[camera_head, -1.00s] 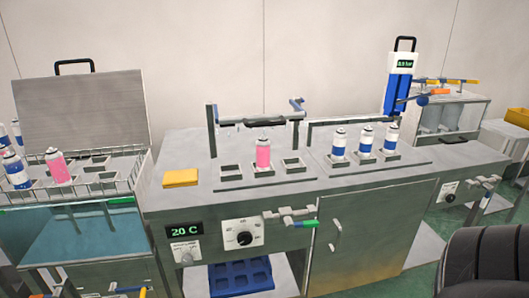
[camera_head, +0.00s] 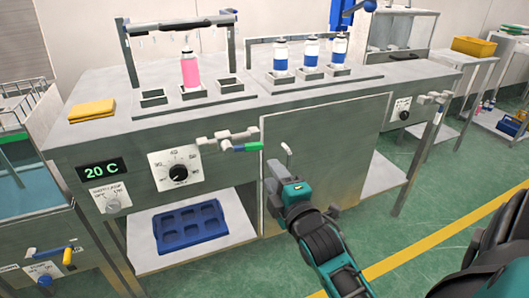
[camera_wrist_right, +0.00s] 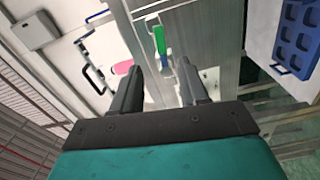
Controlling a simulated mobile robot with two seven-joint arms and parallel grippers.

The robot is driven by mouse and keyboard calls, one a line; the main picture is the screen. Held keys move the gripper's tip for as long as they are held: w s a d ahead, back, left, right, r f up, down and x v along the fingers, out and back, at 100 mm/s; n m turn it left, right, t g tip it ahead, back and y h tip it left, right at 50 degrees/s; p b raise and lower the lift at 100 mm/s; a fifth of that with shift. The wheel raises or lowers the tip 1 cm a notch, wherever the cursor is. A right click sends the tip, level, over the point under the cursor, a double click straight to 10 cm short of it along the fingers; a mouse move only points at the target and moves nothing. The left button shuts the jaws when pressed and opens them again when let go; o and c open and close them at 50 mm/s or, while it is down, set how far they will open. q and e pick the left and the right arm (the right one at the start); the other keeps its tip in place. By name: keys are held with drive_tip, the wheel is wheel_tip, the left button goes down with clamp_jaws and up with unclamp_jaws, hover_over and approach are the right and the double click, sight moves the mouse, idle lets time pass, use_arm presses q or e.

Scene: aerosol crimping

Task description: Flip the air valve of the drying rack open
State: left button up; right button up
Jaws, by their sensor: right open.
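A valve (camera_head: 230,141) with a green-and-blue lever sits on the front of the grey bench, right of the dial. Its lever lies roughly level, pointing right. My right gripper (camera_head: 275,178) is open and empty, below and right of the lever, in front of the cabinet door. In the right wrist view, the green lever (camera_wrist_right: 160,40) shows ahead, between and beyond the open fingertips (camera_wrist_right: 160,70), apparently apart from them. The exact gap cannot be told. My left gripper is out of view.
A dial (camera_head: 176,169) and a 20 C display (camera_head: 102,172) are left of the valve. A blue tray (camera_head: 190,227) lies on the shelf below. Cans stand on the bench top.

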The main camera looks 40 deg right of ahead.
sight(254, 148)
drive_tip(key=b+x, duration=0.2)
drive_tip(key=x, duration=0.7)
drive_tip(key=shift+w, duration=0.45)
drive_tip(key=shift+w+d+b, duration=0.15)
drive_tip(key=shift+w+b, duration=0.15)
drive_tip(key=shift+w, duration=0.4)
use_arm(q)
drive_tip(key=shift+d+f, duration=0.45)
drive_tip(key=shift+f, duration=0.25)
use_arm(e)
drive_tip(key=shift+w, duration=0.2)
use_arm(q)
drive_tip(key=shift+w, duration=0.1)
use_arm(e)
drive_tip(key=shift+c, duration=0.2)
drive_tip(key=c, duration=0.6)
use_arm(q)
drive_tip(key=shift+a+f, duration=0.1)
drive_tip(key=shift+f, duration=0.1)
use_arm(e)
clamp_jaws()
